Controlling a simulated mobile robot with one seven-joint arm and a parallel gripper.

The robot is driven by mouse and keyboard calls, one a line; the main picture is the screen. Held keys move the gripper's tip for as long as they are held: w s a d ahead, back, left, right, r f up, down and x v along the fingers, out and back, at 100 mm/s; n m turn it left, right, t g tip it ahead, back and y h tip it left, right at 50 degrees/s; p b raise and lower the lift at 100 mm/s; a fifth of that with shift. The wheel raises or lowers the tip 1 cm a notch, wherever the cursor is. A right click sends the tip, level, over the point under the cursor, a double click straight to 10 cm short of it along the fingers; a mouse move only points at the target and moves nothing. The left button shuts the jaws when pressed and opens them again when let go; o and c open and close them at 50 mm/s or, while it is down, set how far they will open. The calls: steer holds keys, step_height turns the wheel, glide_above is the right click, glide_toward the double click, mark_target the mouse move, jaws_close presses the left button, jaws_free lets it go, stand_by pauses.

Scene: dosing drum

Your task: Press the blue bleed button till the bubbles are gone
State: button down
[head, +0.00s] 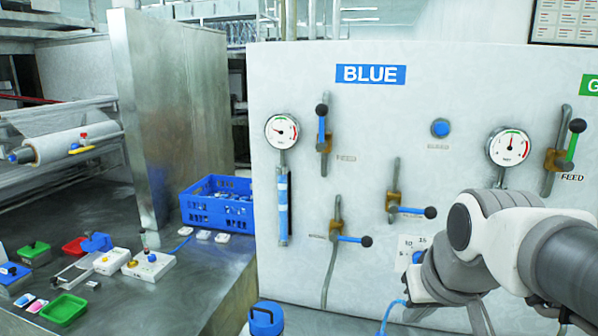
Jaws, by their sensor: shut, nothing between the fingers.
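The blue bleed button (440,128) is a round blue cap in a grey ring on the white panel (380,110), right of and below the BLUE sign (371,74). Nothing touches it. A sight tube (283,207) with blue in it hangs under the left gauge (282,131). It has pale bands near its upper part; whether these are bubbles is too small to tell. My arm reaches in from the lower right, below and right of the button. My gripper's fingers do not show in this view.
Valve levers with black knobs stick out around the button: one upper left (322,125), one below (415,211), one lower left (352,240). A second gauge (509,147) and a green lever (571,147) are on the right. A blue crate (218,205) stands on the left bench.

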steer(key=shift+w+d, duration=0.1)
steer(key=shift+w, duration=0.3)
steer(key=shift+s, duration=0.1)
steer(key=shift+s+a, duration=0.2)
steer(key=shift+s, duration=0.6)
steer(key=shift+w, duration=0.25)
steer(key=shift+w+d, duration=0.2)
steer(key=shift+w, duration=0.4)
steer(key=shift+w+d, duration=0.15)
steer(key=shift+w, duration=0.45)
steer(key=shift+s+b, duration=0.15)
steer(key=shift+b, duration=0.15)
steer(key=shift+s+a, duration=0.2)
steer(key=shift+s, duration=0.55)
